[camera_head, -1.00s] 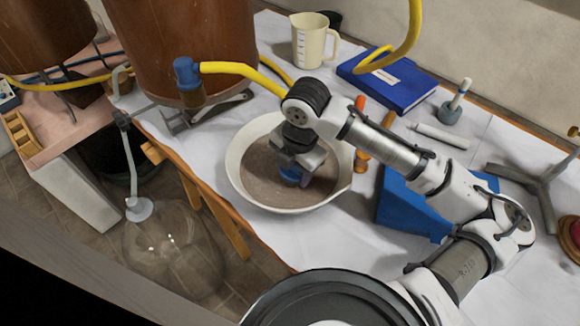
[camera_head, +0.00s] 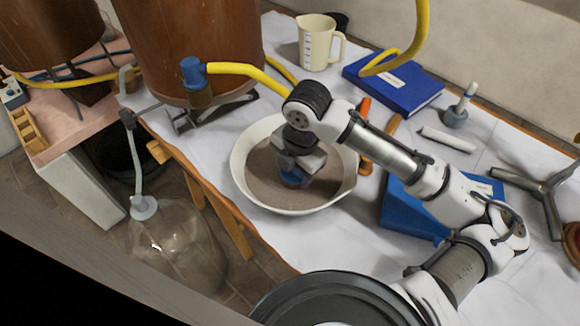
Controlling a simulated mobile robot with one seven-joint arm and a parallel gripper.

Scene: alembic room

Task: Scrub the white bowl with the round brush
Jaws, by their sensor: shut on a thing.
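The white bowl (camera_head: 243,186) sits on the white-covered table, with a brownish-grey inside. My gripper and wrist hide part of the bowl's back and right inside.
A copper vessel (camera_head: 185,45) with a yellow hose stands behind left. A cream measuring jug (camera_head: 317,45), a blue book (camera_head: 392,82) and a blue box-like thing (camera_head: 408,212) lie around the bowl. A glass carboy (camera_head: 180,245) stands below the table's left edge.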

